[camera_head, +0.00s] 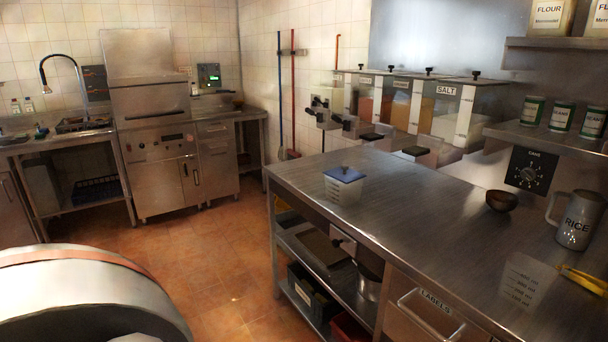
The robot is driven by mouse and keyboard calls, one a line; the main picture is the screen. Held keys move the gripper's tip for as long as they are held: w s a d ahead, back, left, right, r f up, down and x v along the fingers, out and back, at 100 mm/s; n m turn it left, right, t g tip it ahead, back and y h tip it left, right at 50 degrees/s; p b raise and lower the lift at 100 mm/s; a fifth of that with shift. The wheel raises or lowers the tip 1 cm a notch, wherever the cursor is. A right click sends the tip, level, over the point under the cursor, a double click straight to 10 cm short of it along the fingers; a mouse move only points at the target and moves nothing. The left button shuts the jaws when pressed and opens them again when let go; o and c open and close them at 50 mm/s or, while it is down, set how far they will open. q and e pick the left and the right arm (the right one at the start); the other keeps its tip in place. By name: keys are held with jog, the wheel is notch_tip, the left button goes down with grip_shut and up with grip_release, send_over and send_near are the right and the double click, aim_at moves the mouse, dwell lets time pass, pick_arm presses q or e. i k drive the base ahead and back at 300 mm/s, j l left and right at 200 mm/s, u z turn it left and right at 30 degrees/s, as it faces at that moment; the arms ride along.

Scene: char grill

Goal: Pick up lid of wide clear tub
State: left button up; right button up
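A small clear tub (342,192) stands upright on the steel counter, near its far left corner. A blue lid (344,174) with a small dark knob lies on top of the tub and covers its opening. It looks flat and seated, though the far rim is hidden. Neither of my grippers is in view, so nothing of mine is seen near the lid or the tub.
The steel counter (400,206) is clear around the tub. A dark bowl (501,201), a RICE pitcher (575,222), a clear measuring cup (523,280) and yellow-handled tongs (582,279) stand or lie right. Labelled dispensers (447,112) line the back. Tiled floor (215,255) is open left.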

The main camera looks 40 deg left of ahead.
aim_at(343, 174)
jog(key=u, duration=1.2)
jog(key=z, duration=0.65)
jog(key=i+j+z, duration=0.1)
jog(key=j+z, duration=0.35)
jog(key=i+j+z, duration=0.1)
jog(key=j+z, duration=0.35)
jog(key=k+j+z, duration=0.1)
jog(key=j+z, duration=0.3)
jog(key=j, duration=1.05)
jog(key=k+j+z, duration=0.1)
jog(key=j, duration=0.4)
jog(key=k+j, duration=0.1)
jog(key=j, duration=0.85)
jog(key=k+z, duration=0.05)
